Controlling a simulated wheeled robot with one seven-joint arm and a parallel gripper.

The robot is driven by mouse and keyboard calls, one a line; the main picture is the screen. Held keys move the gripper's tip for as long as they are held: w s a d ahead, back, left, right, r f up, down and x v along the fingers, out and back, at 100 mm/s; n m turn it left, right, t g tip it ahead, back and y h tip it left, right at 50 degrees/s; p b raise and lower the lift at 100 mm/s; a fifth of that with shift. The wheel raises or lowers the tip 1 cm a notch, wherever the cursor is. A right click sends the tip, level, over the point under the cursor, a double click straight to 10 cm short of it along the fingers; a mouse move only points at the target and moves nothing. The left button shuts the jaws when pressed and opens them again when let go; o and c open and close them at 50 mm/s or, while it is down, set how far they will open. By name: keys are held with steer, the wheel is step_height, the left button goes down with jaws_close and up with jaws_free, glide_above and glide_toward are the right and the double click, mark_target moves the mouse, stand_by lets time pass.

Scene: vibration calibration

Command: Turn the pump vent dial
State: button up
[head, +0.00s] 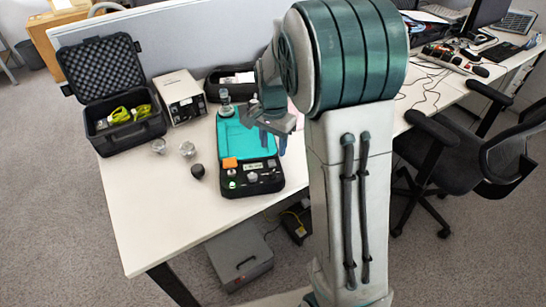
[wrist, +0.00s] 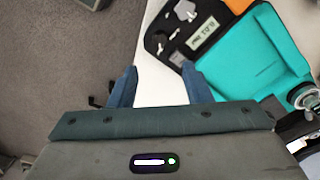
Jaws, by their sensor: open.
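A calibration unit with a teal top (head: 234,138) and a black front panel (head: 264,187) stands on the desk; both also show in the wrist view, the teal top (wrist: 245,62) and black panel (wrist: 208,14). The panel carries a small display (head: 253,166) and a pale round knob (head: 252,177). In the wrist view, pale knobs (wrist: 185,10) sit beside the display (wrist: 202,34). I cannot tell which is the pump vent dial. My gripper (head: 273,141) is over the unit's right side, blue fingers apart and empty; it also shows in the wrist view (wrist: 160,82), beside the panel.
An open black case (head: 133,135), a beige meter box (head: 180,98) and a black pouch (head: 213,84) stand behind and left. Small metal pieces (head: 187,150) and a black knob-like piece (head: 198,171) lie left of the unit. The desk's front left (head: 150,225) is clear.

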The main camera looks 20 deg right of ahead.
steer(key=shift+r, duration=1.5)
steer(key=s+r+n+t, duration=0.1)
steer(key=s+r+n, duration=0.1)
steer(key=s, duration=0.5)
steer(key=s+r+n+t+p, duration=0.1)
steer(key=s+r+n, duration=0.1)
steer(key=s+n, duration=0.2)
steer(key=s+r+n, duration=0.2)
steer(key=s+n, duration=0.1)
steer(key=s, duration=0.7)
steer(key=shift+n+t, duration=0.4)
steer(key=shift+a, duration=0.1)
